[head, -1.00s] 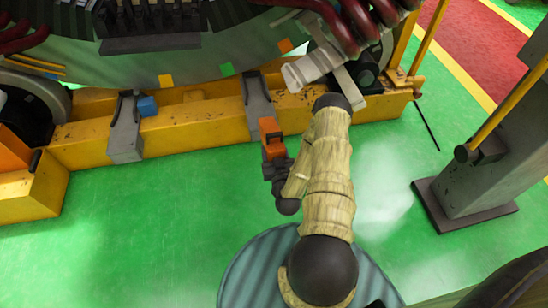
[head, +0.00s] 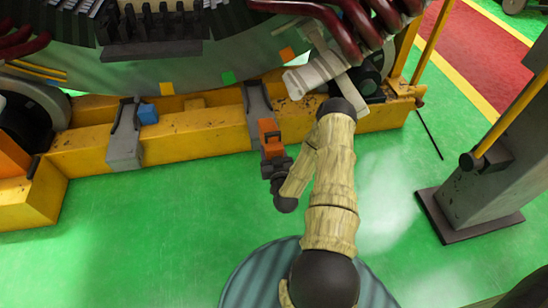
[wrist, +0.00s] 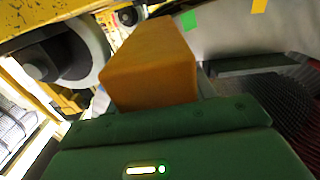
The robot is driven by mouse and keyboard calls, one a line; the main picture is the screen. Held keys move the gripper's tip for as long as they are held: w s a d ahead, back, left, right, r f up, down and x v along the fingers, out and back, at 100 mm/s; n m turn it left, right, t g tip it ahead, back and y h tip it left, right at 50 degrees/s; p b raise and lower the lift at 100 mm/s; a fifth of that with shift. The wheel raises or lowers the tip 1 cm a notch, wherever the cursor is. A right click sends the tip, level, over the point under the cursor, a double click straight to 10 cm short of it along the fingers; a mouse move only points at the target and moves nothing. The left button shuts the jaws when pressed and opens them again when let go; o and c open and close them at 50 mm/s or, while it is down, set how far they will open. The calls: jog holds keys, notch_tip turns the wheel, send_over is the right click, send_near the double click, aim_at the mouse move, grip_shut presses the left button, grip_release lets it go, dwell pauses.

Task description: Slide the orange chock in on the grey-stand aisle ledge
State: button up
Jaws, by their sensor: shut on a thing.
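The orange chock (head: 268,129) is held in my gripper (head: 272,156), which is shut on its near end. In the head view the chock is at the lower front end of a grey ledge bracket (head: 257,98) on the yellow beam. Its far end overlaps the bracket in the picture; I cannot tell whether they touch. In the wrist view the chock (wrist: 150,65) rises beyond the dark green gripper body (wrist: 180,135), and the fingertips are hidden.
A grey stand (head: 480,180) is at the right. Pale bars (head: 315,72) and dark red hoses (head: 350,20) are above my arm. Green floor (head: 150,220) is clear at the left.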

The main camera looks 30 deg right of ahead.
jog(key=shift+f+b+x, duration=0.35)
jog(key=shift+b+x, duration=0.7)
jog(key=shift+x, duration=0.9)
jog(key=shift+f+b+x, duration=0.3)
jog(key=shift+b+x, duration=0.75)
jog(key=shift+x, duration=0.85)
jog(key=shift+f+b+x, duration=0.35)
jog(key=shift+b+x, duration=0.7)
jog(key=shift+x, duration=0.9)
jog(key=shift+b+x, duration=0.35)
jog(key=shift+x, duration=0.75)
jog(key=shift+f+b+x, duration=0.25)
jog(key=shift+b+x, duration=0.45)
jog(key=shift+x, duration=0.65)
jog(key=shift+f+b+x, duration=0.25)
jog(key=shift+b+x, duration=0.45)
jog(key=shift+x, duration=0.7)
jog(key=shift+f+b+x, duration=0.25)
jog(key=shift+b+x, duration=0.45)
jog(key=shift+x, duration=0.65)
jog(key=shift+b+x, duration=0.4)
jog(key=shift+x, duration=0.45)
jog(key=shift+f, duration=0.35)
jog(key=shift+w, duration=0.1)
